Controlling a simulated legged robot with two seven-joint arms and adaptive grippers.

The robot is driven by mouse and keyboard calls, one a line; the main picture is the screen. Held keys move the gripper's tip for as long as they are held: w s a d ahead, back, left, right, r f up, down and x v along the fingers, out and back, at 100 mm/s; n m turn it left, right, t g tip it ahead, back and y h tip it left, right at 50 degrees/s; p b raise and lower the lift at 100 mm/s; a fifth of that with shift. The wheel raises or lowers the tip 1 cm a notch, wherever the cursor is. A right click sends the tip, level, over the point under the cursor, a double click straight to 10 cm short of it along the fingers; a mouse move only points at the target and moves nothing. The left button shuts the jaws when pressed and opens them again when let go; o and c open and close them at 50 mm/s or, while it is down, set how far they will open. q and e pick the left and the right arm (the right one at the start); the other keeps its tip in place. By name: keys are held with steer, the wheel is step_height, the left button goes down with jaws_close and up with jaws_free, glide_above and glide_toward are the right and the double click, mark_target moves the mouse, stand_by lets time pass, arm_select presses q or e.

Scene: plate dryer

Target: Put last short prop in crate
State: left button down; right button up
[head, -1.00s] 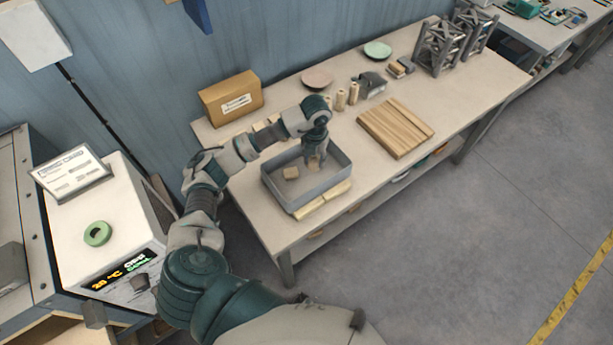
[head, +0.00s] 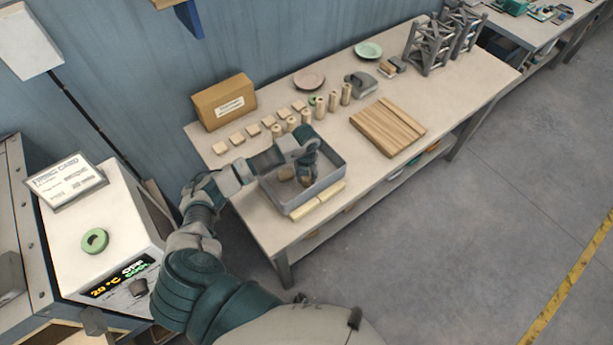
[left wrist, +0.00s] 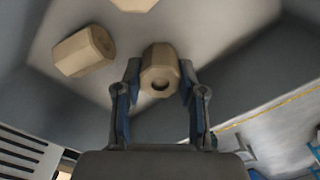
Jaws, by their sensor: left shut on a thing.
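The grey crate (head: 326,192) stands near the table's front edge at the left end. My left gripper (head: 304,178) reaches down inside it. In the left wrist view the left gripper (left wrist: 160,66) is shut on a short prop (left wrist: 160,72), a pale wooden faceted block with a round hole in its end. Another short prop (left wrist: 84,51) lies on the crate floor to its left, and part of a third (left wrist: 134,4) shows at the top edge. Whether the held prop touches the floor cannot be told. The right gripper is not in view.
Small wooden blocks (head: 238,138) and upright wooden cylinders (head: 333,99) stand in rows behind the crate. A cardboard box (head: 224,101) is at the back left. Wooden planks (head: 388,127) lie to the right. Pale strips (head: 318,201) lie before the crate.

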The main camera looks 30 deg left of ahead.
arm_select(q)
steer(key=c, duration=0.7)
jaws_free()
steer(key=shift+d, duration=0.15)
steer(key=shift+r, duration=0.1)
steer(key=shift+r, duration=0.3)
step_height(320, 180, up, 11)
steer(key=shift+r+b, duration=0.15)
steer(key=shift+b, duration=0.45)
steer(key=shift+s, duration=0.1)
